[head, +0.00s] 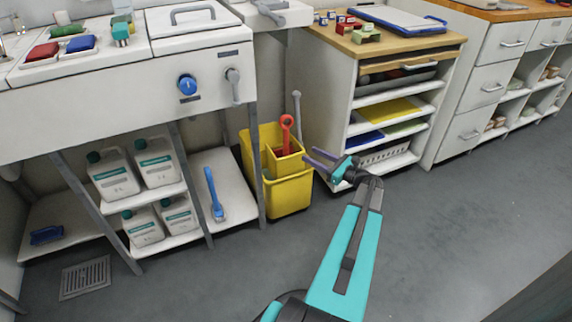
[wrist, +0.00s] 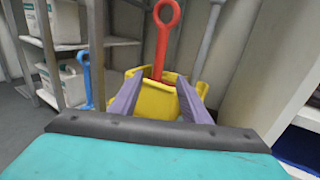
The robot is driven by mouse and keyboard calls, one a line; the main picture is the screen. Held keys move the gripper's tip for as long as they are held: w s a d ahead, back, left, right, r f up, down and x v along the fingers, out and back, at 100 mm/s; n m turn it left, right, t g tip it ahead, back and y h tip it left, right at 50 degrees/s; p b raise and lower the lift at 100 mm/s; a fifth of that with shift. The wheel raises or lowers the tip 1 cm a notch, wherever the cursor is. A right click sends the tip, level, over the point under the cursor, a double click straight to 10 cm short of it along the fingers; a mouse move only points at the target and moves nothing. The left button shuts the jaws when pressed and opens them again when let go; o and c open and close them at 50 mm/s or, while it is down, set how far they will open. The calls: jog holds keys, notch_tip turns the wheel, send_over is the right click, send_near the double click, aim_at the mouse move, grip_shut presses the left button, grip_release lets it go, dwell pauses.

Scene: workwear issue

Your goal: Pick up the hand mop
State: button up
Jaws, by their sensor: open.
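A yellow mop bucket (head: 290,198) stands on the floor between the sink unit and the shelf cabinet. A red tool with a ringed handle (head: 287,136) stands upright in it, and a grey handle (head: 297,108) rises behind. A blue long-handled tool (head: 213,195) leans on the low shelf to the left. I cannot tell for sure which of these is the hand mop. My gripper (head: 316,157) is open and empty, right of the bucket in the head view. In the wrist view my fingers (wrist: 159,88) point at the bucket, with the red handle (wrist: 162,40) between and beyond them.
White jugs (head: 156,162) stand on shelves under the sink unit (head: 130,95). The shelf cabinet (head: 325,95) is close to my gripper on the right, holding trays and folded items. The grey floor (head: 440,220) in front is clear, with a drain grate (head: 85,277) at left.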

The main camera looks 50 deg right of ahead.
aim_at(288, 144)
jog(key=shift+w+a+b, duration=0.2)
jog(key=shift+w+b, duration=0.45)
jog(key=shift+w, duration=1.5)
jog(key=shift+w+a+b, duration=0.2)
jog(key=shift+w+b, duration=0.4)
jog(key=shift+w, duration=1.55)
jog(key=shift+w+f, duration=0.1)
jog(key=shift+w+a+b, duration=0.15)
jog(key=shift+w+b, duration=0.6)
jog(key=shift+w, duration=0.2)
jog(key=shift+w+a+b, duration=0.15)
jog(key=shift+w+b, duration=0.45)
jog(key=shift+w, duration=0.95)
grip_shut()
